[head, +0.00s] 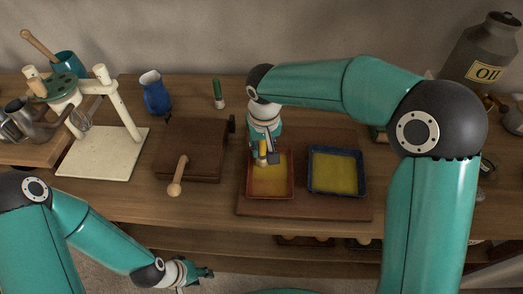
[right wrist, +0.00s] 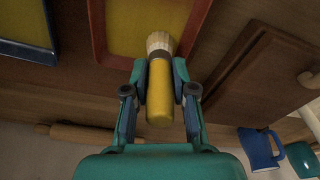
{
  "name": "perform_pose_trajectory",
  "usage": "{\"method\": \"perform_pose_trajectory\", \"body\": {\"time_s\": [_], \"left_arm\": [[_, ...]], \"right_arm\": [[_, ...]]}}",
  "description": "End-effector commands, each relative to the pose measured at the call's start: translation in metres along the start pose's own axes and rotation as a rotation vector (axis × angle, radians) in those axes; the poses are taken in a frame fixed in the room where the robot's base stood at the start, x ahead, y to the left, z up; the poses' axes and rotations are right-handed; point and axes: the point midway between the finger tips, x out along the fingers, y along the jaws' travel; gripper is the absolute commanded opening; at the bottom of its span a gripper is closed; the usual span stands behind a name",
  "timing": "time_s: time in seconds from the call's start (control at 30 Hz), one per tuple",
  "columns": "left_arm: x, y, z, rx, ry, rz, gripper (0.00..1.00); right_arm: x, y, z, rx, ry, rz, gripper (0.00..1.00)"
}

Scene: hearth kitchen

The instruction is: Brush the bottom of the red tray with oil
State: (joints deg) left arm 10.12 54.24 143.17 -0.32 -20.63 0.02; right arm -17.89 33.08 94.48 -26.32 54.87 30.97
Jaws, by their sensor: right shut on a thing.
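The red tray (head: 285,181) stands on a brown board in the middle of the counter, its bottom yellow. It also shows in the right wrist view (right wrist: 98,30). My right gripper (head: 264,158) is shut on a brush with a yellow handle (right wrist: 160,95) and pale bristles (right wrist: 160,41). The bristles are over the tray's yellow bottom, near its edge; I cannot tell if they touch it. My left gripper (head: 205,273) is low at the front of the counter, away from the tray; its fingers are too small to judge.
A blue tray (head: 362,184) with a yellow bottom stands right of the red one. A dark wooden box (head: 195,140) lies to the left, with a blue jug (head: 155,95) behind it. An oil can (head: 482,55) stands at the back right. A white stand (head: 105,150) is at the left.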

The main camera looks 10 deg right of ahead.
Motion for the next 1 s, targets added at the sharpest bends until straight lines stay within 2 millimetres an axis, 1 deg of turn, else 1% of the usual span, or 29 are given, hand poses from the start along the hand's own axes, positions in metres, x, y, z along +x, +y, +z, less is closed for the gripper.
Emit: {"method": "perform_pose_trajectory", "body": {"time_s": [0.17, 0.33, 0.7, 1.0], "left_arm": [[-0.003, 0.001, 0.000, 0.000, 0.000, 0.000, 0.40], [0.001, 0.000, 0.000, 0.000, 0.000, 0.000, 0.40], [0.019, -0.007, 0.000, 0.000, 0.000, 0.000, 0.40], [0.024, -0.009, 0.000, 0.000, 0.000, 0.000, 0.40]], "right_arm": [[0.001, 0.002, -0.005, -0.001, -0.001, 0.001, 0.00], [0.000, 0.001, -0.003, -0.001, 0.000, 0.000, 0.00], [-0.002, -0.008, 0.026, -0.002, 0.001, 0.000, 0.00], [-0.003, -0.010, 0.037, -0.001, -0.001, 0.000, 0.00]]}}
